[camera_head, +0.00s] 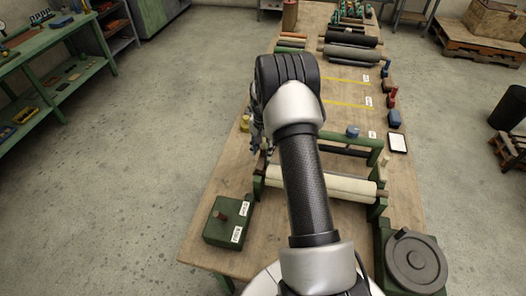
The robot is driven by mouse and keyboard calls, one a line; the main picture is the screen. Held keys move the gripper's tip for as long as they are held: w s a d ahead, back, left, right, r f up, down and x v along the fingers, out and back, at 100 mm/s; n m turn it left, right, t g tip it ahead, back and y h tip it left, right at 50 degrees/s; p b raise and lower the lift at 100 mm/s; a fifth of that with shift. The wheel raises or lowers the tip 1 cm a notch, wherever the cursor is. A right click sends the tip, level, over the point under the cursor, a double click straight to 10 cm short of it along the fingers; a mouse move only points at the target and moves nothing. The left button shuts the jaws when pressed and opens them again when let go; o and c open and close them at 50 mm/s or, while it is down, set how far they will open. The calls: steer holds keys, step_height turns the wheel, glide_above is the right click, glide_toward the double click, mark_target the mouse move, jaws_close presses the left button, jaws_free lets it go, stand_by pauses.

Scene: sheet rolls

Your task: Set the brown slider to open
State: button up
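A green box (215,233) sits at the table's near left corner, with white labels on its right side. A small brown knob (221,215), which looks like the brown slider, stands on its top. The label text is too small to read, so I cannot tell its setting. My gripper (258,143) is beyond the box, near the table's left edge, apart from the slider. It is partly hidden by my arm, and its fingers are too small and dark to judge.
A green frame holding a cream roll (345,186) lies right of the box, partly behind my arm. A green machine with a round grey disc (414,259) stands at the near right. Dark rolls (350,52) lie at the far end. The wooden table (222,175) is bare behind the box.

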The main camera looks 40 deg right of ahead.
steer(key=shift+f, duration=0.45)
steer(key=shift+c, duration=0.2)
jaws_close()
